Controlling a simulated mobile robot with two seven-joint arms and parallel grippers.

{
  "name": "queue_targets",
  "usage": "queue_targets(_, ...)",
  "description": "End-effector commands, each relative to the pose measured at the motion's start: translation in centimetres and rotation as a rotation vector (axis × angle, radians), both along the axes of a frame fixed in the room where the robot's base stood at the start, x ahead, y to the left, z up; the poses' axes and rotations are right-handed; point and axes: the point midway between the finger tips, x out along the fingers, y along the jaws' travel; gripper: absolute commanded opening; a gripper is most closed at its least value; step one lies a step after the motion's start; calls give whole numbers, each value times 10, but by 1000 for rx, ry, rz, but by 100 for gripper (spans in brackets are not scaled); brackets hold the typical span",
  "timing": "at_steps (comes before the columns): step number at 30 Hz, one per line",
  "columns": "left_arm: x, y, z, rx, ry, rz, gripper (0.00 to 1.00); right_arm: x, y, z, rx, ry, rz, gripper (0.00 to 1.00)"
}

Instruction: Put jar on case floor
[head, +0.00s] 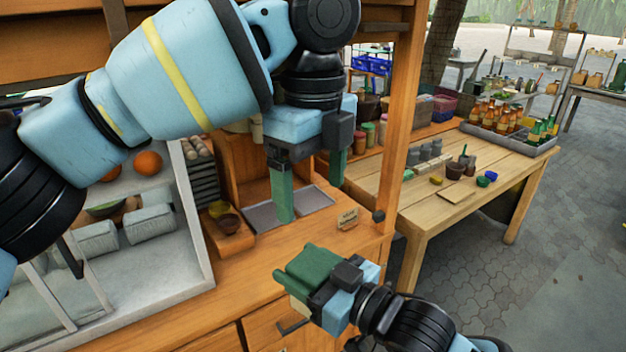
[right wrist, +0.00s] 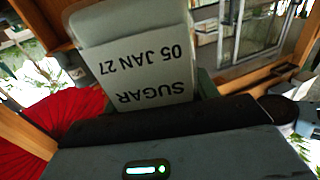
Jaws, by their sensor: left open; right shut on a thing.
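My right gripper (head: 298,278) is shut on the jar, above the front edge of the wooden counter. In the right wrist view the jar (right wrist: 135,60) shows as a pale container with an upside-down label reading SUGAR, 05 JAN 27. In the head view the jar is mostly hidden, and I cannot make out its outline. My left gripper (head: 312,190) is open and empty over the counter, its green fingers apart. The display case (head: 203,245) with a pale frame is at the left; its floor (head: 85,300) shows partly through the front.
The case holds oranges (head: 148,162) and grey rolled shapes (head: 150,222). A wooden tray with small bowls (head: 228,222) and a small sign (head: 347,218) are on the counter (head: 265,278). A wooden post (head: 402,120) separates it from a table (head: 395,195) with bottles.

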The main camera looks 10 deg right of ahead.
Motion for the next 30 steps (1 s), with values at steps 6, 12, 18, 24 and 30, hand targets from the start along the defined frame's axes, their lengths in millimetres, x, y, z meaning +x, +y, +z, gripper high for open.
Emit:
queue_targets(6,0,0,-18,1,1,0,84,0,0,1,1,-3,0,28)
queue_targets(12,0,0,-50,1,1,2,84,0,0,1,1,-3,0,28)
queue_targets(18,0,1,-83,1,-1,2,84,0,0,1,1,-3,0,28)
queue_targets(24,0,0,-108,-2,-1,3,84,0,0,1,1,-3,0,28)
queue_targets(30,0,0,-119,-2,-2,3,84,0,0,1,1,-3,0,28)
